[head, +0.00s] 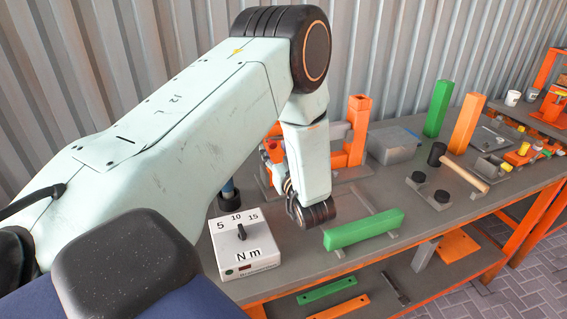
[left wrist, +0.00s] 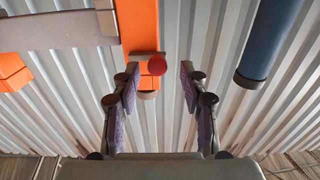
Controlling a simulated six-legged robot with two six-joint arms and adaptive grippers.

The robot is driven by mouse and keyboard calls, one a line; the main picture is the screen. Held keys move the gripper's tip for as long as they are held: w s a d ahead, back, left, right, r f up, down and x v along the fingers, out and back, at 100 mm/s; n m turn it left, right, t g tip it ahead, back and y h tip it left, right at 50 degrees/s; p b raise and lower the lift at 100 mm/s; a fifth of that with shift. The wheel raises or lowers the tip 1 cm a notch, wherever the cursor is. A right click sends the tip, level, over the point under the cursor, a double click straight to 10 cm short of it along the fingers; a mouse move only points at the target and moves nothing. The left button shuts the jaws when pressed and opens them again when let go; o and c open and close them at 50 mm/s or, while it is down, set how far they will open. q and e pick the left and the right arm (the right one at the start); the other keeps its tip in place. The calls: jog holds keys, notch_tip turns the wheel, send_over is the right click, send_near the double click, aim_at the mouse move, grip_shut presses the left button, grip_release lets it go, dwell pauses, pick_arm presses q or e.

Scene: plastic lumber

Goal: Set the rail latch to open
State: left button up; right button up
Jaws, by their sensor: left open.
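A red round knob (left wrist: 157,65) sits at the end of a dark stem in front of an orange post (left wrist: 139,25). It looks like the latch handle, but the latch's setting cannot be read. My left gripper (left wrist: 160,76) is open, its purple-padded fingers on either side of the knob in the picture; nothing shows as gripped. Whether the knob lies between the pads or beyond them cannot be told. In the head view the red knob (head: 270,144) shows left of my wrist, by the orange frame (head: 357,130). My arm hides most of the gripper and mechanism. My right gripper is out of view.
A blue cylinder (left wrist: 268,40) stands right of the fingers in the wrist view. On the bench (head: 395,185) are a white torque box (head: 240,245), a green bar (head: 363,229), a mallet (head: 458,168) and upright posts. A corrugated wall (head: 400,50) closes the back.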

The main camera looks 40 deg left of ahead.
pick_arm(q)
jog(key=v, duration=1)
jog(key=shift+s, duration=0.15)
jog(key=shift+r, duration=0.1)
jog(key=shift+d, duration=0.15)
